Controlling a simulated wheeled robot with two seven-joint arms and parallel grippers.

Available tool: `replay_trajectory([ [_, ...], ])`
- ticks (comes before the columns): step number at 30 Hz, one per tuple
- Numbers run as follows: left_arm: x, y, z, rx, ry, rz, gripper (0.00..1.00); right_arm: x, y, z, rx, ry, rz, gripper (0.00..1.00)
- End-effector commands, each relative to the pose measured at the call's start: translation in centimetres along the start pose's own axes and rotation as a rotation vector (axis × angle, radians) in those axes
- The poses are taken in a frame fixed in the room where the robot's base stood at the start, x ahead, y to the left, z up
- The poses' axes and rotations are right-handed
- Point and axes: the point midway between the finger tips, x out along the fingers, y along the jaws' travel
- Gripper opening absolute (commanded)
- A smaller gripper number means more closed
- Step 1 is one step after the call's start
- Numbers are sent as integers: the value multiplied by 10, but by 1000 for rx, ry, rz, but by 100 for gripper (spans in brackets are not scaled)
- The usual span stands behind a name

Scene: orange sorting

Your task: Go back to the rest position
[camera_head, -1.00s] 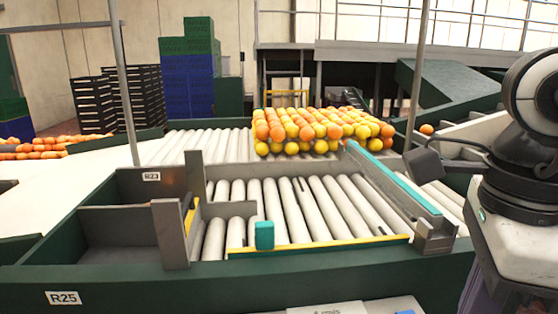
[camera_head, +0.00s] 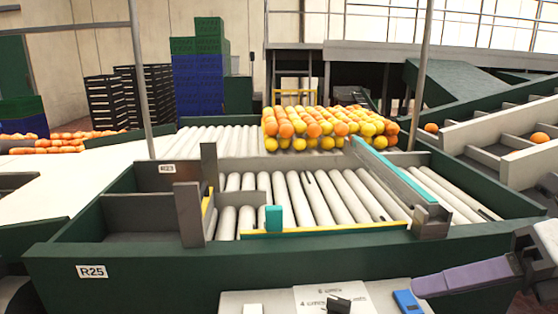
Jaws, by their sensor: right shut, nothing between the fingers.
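My right gripper (camera_head: 420,287) comes in from the lower right edge, its long purple fingers pointing left. It is shut and empty, in front of the sorting station's dark green front wall. Its tip is close to a blue item (camera_head: 408,302) on the pale panel below. Part of my right arm is cut off by the right edge. My left gripper is not in view.
Many oranges and yellow fruits (camera_head: 330,127) sit on the roller conveyor (camera_head: 300,200). A grey divider (camera_head: 190,214) and a teal block (camera_head: 273,218) stand at the station. A green chute (camera_head: 445,92) rises at the right. Stacked crates (camera_head: 198,85) stand behind.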

Motion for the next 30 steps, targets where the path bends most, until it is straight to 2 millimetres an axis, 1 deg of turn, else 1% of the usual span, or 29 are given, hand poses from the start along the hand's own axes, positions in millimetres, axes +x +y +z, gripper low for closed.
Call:
replay_trajectory([
  [1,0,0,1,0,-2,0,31,-4,-18,7,129,-118,62,0],
  [2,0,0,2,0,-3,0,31,-6,-30,11,199,-182,92,0],
  [4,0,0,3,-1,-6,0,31,-12,-59,17,370,-328,156,0],
  [5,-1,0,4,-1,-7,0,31,-14,-73,18,446,-390,181,0],
  [6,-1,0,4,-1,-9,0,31,-17,-93,16,549,-468,211,0],
  [8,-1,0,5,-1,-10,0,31,-19,-126,10,708,-584,251,0],
  [9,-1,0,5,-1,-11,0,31,-19,-148,2,816,-657,275,0],
  [11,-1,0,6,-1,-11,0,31,-16,-181,-15,983,-759,305,0],
  [12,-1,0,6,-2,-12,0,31,-12,-203,-30,1097,-824,321,0],
  [14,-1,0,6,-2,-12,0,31,-2,-234,-57,1273,-912,340,0],
  [15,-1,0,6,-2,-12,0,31,8,-252,-78,1391,-965,350,0],
  [17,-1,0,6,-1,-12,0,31,28,-276,-113,1574,-1036,358,0],
  [18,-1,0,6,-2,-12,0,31,42,-288,-137,1692,-1074,359,0],
  [20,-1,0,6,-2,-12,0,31,68,-300,-173,1864,-1120,356,0],
  [21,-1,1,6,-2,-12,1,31,86,-304,-197,1977,-1141,351,0],
  [23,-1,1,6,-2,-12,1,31,115,-304,-230,2137,-1163,339,0],
  [24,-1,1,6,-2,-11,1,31,133,-302,-249,2234,-1169,331,0],
  [27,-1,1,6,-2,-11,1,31,174,-290,-288,2436,-1167,304,0],
  [30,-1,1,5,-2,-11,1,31,202,-276,-312,2573,-1151,281,0],
])
